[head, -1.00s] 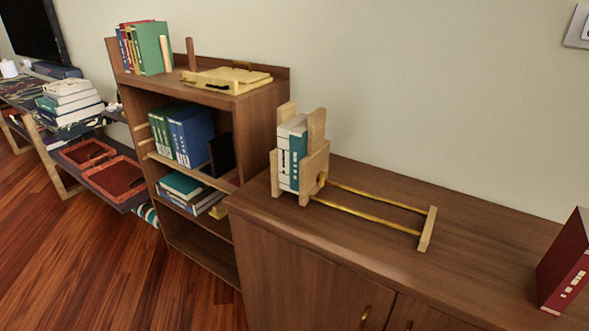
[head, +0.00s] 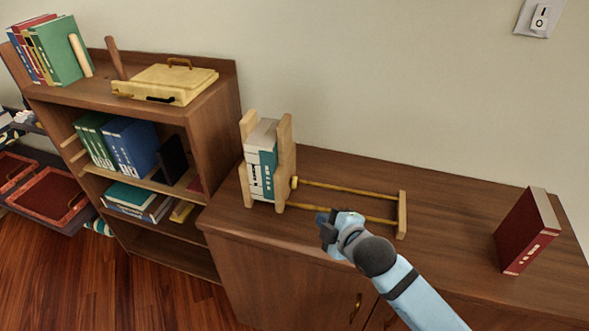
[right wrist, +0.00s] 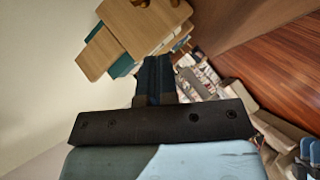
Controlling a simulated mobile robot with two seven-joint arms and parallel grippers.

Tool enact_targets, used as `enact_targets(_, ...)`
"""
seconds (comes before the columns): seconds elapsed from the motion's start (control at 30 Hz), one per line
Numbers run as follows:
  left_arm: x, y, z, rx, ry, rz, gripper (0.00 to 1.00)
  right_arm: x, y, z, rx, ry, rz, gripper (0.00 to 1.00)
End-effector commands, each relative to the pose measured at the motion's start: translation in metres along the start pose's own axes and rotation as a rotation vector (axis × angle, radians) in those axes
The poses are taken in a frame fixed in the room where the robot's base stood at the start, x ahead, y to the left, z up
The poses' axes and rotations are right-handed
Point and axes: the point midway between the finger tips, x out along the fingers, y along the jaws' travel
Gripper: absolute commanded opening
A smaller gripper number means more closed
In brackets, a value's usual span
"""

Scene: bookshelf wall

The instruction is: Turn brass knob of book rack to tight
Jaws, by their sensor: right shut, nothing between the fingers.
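The wooden book rack (head: 285,150) stands on the brown cabinet and holds upright white and teal books (head: 262,160) between its two end boards. The small brass knob (head: 294,182) is on the right face of the rack's right board, where the brass rails start. My right gripper (head: 324,222) is shut and empty, in front of the rails and a little right of and below the knob in the head view. In the right wrist view the shut fingers (right wrist: 156,72) point toward the rack's wooden boards (right wrist: 145,28). My left gripper is not in view.
Two brass rails (head: 345,190) run right from the rack to a wooden end bar (head: 402,214). A dark red book (head: 527,232) stands at the right of the cabinet top (head: 455,210). A bookshelf (head: 215,125) stands at the left. Cabinet top between bar and red book is clear.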

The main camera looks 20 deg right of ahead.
Motion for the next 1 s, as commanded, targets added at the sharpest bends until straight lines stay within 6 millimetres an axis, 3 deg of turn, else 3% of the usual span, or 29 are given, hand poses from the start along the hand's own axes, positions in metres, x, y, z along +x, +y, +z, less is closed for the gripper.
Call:
enact_targets(0.03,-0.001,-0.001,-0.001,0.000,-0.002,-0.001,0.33,0.010,0.013,-0.005,-0.074,0.027,0.036,0.00)
enact_targets(0.17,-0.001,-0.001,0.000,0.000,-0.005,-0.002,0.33,0.022,0.028,-0.011,-0.183,0.064,0.089,0.00)
enact_targets(0.37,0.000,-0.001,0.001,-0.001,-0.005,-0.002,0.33,0.042,0.031,-0.013,-0.199,0.069,0.098,0.00)
enact_targets(0.77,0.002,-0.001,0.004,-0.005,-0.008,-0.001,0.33,0.124,0.037,-0.020,-0.195,0.069,0.097,0.00)
enact_targets(1.0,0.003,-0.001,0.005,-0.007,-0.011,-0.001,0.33,0.146,0.044,0.002,-0.198,0.069,0.095,0.00)
